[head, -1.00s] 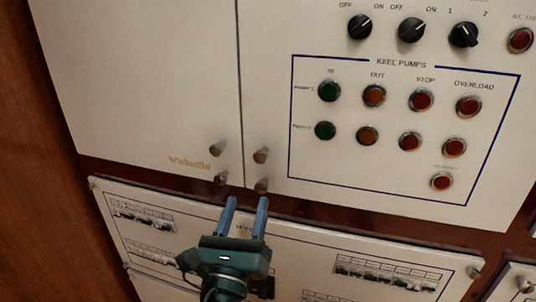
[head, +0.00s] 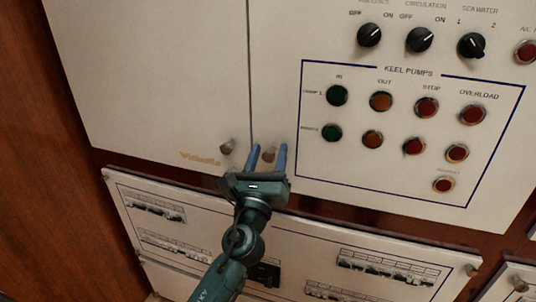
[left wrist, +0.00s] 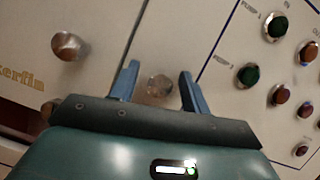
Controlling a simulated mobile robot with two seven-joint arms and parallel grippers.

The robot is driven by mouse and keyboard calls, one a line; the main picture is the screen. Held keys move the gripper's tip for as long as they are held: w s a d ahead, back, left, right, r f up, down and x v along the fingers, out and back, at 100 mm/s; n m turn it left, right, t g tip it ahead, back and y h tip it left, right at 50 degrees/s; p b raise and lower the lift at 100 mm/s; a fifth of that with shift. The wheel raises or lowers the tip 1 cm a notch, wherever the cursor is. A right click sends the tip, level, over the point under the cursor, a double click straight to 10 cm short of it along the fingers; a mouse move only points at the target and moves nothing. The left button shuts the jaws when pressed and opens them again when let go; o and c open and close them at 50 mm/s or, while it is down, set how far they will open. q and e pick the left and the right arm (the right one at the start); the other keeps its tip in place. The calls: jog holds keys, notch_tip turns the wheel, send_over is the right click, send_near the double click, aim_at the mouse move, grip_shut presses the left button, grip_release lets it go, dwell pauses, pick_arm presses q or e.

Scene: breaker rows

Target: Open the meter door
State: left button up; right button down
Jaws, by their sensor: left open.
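A pale blank door (head: 150,70) with gold lettering and a round metal knob (head: 228,146) fills the upper left. Right of a narrow seam is a second pale panel (head: 275,60) with switches and lamps, and its own knob (head: 269,156) at its lower left corner. No meter label is readable, so I cannot tell which one is the meter door. Both look closed. My left gripper (head: 268,149) is open, its blue fingers on either side of the right panel's knob. The left wrist view shows this knob (left wrist: 160,86) between the fingers, with gaps on both sides. My right gripper is out of view.
A lower panel (head: 300,240) with breaker rows lies under my left arm. The KEEL PUMPS lamps (head: 372,139) are right of the gripper. Black rotary switches (head: 420,39) sit above. Brown wood (head: 40,180) borders the left.

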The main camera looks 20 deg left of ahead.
pick_arm(q)
grip_shut()
dwell(0.4)
jog(key=shift+s, duration=0.2)
